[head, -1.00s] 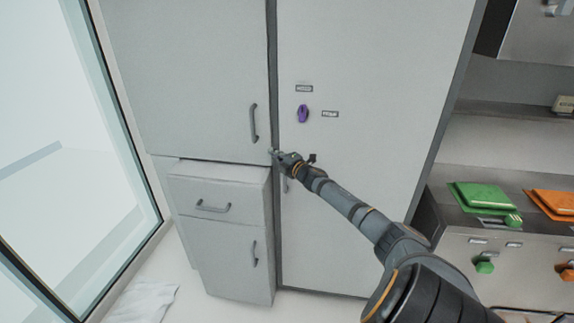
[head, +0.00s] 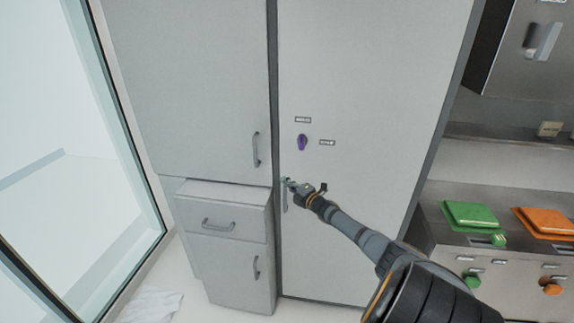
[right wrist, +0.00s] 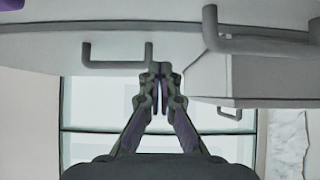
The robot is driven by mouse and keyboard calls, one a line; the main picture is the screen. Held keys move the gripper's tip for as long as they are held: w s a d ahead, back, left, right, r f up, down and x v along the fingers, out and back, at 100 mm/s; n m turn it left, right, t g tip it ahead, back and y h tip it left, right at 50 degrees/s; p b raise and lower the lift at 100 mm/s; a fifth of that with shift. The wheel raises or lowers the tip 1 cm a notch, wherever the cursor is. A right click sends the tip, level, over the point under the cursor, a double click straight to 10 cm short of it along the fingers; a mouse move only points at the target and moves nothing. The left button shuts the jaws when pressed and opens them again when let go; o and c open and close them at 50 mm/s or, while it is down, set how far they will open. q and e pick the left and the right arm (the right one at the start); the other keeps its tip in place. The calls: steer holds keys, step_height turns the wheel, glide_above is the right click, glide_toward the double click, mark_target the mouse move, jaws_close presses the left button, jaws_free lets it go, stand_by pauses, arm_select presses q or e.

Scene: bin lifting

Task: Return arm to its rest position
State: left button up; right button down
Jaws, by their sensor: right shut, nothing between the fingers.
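My right gripper (head: 287,182) is in front of the tall grey cabinet door (head: 360,110), by its upright handle (head: 284,198). I cannot tell from the head view whether it touches the handle. In the right wrist view the two fingers (right wrist: 160,75) are together with nothing between them, and a grey handle (right wrist: 117,63) shows to their left. My right arm reaches in from the lower right. My left gripper is not in view.
A purple knob (head: 302,142) is on the tall door. Left stand an upper cabinet (head: 190,80) and a protruding drawer unit (head: 222,210) with handles. A window (head: 70,120) is far left. Green (head: 470,214) and orange (head: 545,222) lids sit on a steel counter at right.

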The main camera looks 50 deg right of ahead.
steer(key=shift+s+d+f, duration=0.1)
steer(key=shift+d, duration=0.05)
steer(key=s+a+f+m+g+b, duration=0.25)
steer(key=s+f, duration=0.35)
steer(key=f, duration=0.7)
steer(key=s+a+f+m+g+b, duration=0.1)
steer(key=s+a+f+m+g, duration=0.4)
steer(key=f, duration=0.7)
steer(key=s+a+f+m+g+b, duration=0.1)
steer(key=s+a+f+m, duration=0.15)
steer(key=s+f, duration=0.7)
steer(key=s+a+f+m+g+y+b, duration=0.2)
steer(key=s+a+f+m+g+b, duration=0.2)
steer(key=s+a+f, duration=2.1)
steer(key=s+m+g, duration=0.2)
steer(key=s+g, duration=0.1)
steer(key=g, duration=0.1)
